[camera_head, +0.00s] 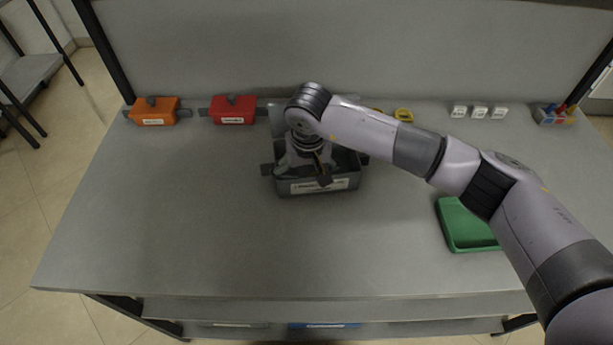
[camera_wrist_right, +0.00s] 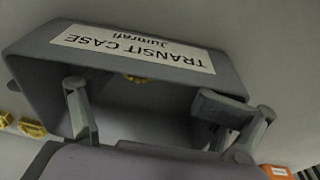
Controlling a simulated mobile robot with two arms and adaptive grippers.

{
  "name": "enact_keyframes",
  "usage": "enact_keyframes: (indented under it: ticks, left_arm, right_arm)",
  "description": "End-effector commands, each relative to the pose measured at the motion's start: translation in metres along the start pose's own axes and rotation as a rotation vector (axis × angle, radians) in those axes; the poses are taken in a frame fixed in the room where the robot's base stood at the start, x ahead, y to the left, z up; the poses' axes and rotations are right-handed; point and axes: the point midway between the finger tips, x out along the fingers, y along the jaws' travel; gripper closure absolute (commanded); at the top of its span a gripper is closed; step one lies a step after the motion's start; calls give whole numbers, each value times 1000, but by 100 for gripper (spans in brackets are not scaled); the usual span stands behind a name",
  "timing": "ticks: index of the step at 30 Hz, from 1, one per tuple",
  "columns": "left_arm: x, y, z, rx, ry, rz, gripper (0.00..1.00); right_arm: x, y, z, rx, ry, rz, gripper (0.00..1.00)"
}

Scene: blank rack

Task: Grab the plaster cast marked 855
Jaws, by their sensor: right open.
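No marking 855 is readable in either view, so I cannot tell which item is the plaster cast. My right gripper (camera_head: 314,168) is over the open grey case (camera_head: 345,184) on the table. In the right wrist view the open fingers (camera_wrist_right: 165,120) are spread apart in front of the case's opening (camera_wrist_right: 30,75), whose label reads TRANSIT CASE. A small yellow piece (camera_wrist_right: 135,78) shows at the case's inner edge, partly hidden. I see nothing held between the fingers. My left gripper is not in view.
An orange box (camera_head: 150,116) and a red box (camera_head: 233,110) stand at the back left. Yellow pieces (camera_head: 403,114), small white blocks (camera_head: 480,112) and a multicoloured holder (camera_head: 555,116) are along the back right. A green tray (camera_head: 466,228) lies right. The table's front left is clear.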

Motion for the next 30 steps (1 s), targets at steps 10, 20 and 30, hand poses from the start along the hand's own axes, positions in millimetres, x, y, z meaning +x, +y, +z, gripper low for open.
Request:
enact_keyframes:
  ticks: [10, 20, 30]
  left_arm:
    - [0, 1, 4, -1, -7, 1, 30]
    - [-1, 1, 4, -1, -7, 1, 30]
    - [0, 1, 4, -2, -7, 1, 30]
  right_arm:
    - [10, -1, 3, -2, -5, -4, 27]
    - [9, -1, 2, -1, -4, -4, 49]
    - [11, 2, 3, 1, -8, 5, 72]
